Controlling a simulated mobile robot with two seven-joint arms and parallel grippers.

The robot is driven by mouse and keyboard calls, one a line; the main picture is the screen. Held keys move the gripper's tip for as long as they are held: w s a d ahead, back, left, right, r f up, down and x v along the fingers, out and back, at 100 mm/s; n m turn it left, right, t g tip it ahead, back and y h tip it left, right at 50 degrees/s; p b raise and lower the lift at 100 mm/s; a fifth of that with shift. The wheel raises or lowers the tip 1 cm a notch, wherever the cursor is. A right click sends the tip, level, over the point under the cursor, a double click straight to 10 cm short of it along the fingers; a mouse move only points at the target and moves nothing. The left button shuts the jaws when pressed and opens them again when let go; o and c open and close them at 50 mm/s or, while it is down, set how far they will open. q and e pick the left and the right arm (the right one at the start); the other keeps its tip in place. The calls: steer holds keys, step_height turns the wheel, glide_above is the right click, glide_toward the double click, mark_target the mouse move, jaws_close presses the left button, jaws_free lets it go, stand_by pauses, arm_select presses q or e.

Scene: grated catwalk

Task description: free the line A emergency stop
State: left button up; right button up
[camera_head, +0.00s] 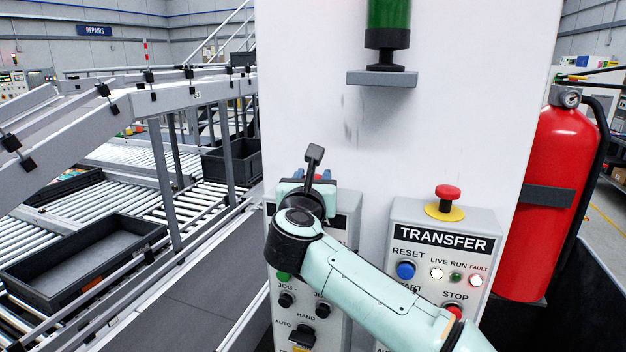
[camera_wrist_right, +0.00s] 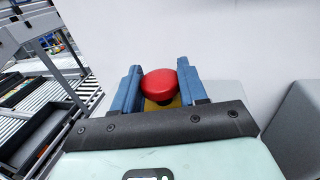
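The left control box (camera_head: 341,211) stands against the white pillar, mostly covered by my right arm; its label is hidden. In the right wrist view its red mushroom button (camera_wrist_right: 158,84) sits over a yellow collar (camera_wrist_right: 172,103). My right gripper (camera_head: 312,176) is at the top of this box. Its two blue fingers (camera_wrist_right: 160,85) stand on either side of the red button, and the button fills the gap between them. In the head view only a bit of red shows between the fingers. My left gripper is not in view.
The TRANSFER box (camera_head: 443,242) with its own red mushroom button (camera_head: 447,192) stands close to the right. A red extinguisher (camera_head: 553,200) hangs further right. A green beacon (camera_head: 389,14) on a bracket is above. Roller conveyors with a black tray (camera_head: 85,255) lie left.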

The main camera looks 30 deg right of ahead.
step_height(320, 180, up, 2)
steer(key=shift+p, duration=0.35)
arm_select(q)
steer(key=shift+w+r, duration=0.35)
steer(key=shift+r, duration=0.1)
arm_select(e)
steer(key=shift+s, duration=0.1)
steer(key=o, duration=1.1)
steer(key=shift+c, duration=0.2)
steer(key=shift+f, duration=0.1)
steer(key=shift+s+a+f+b, duration=0.15)
steer(key=shift+s+a+b, duration=0.1)
steer(key=shift+a+b, duration=0.05)
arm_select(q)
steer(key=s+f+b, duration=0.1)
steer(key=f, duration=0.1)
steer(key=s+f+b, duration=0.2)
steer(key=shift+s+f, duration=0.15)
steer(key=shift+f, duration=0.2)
arm_select(e)
steer(key=v, duration=1.2)
steer(key=shift+s+r, duration=0.2)
steer(key=shift+s, duration=0.1)
